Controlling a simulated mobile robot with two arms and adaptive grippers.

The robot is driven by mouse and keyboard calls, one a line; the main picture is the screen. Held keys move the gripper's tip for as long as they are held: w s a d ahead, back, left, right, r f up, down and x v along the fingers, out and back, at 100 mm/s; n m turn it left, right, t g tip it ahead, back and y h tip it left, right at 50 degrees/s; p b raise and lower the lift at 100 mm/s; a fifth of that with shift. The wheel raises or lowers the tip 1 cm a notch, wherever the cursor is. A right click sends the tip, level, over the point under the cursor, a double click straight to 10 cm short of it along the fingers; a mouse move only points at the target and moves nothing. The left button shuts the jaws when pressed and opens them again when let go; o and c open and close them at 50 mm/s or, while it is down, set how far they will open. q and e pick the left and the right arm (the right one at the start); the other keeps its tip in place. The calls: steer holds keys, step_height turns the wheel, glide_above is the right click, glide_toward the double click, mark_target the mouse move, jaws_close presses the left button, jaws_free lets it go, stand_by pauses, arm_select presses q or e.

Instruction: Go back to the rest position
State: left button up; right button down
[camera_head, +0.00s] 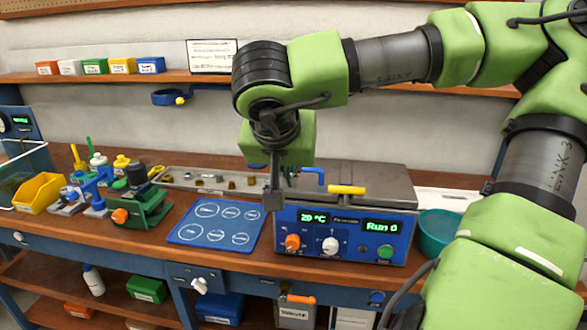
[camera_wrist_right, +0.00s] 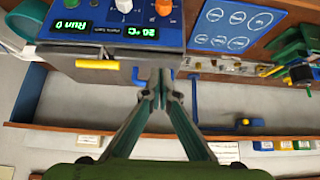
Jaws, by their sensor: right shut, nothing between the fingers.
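The fingers are shut and empty. In the wrist view the fingertips of the right gripper (camera_wrist_right: 158,80) meet near the unit's top edge; contact with the unit cannot be told. The unit has a blue front with displays reading "20 °C" and "Run 0", an orange knob, a white knob and a green button. A yellow handle (camera_head: 346,189) lies on its top. My left gripper is not in view.
A blue mat (camera_head: 217,236) with marked circles lies left of the unit. A green fixture (camera_head: 142,212) and a yellow bin (camera_head: 41,193) stand further left. A teal bowl (camera_head: 437,232) is at right. A shelf (camera_head: 200,76) with small coloured boxes runs behind.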

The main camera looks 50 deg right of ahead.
steer(key=shift+s+a, duration=0.2)
steer(key=shift+a, duration=0.05)
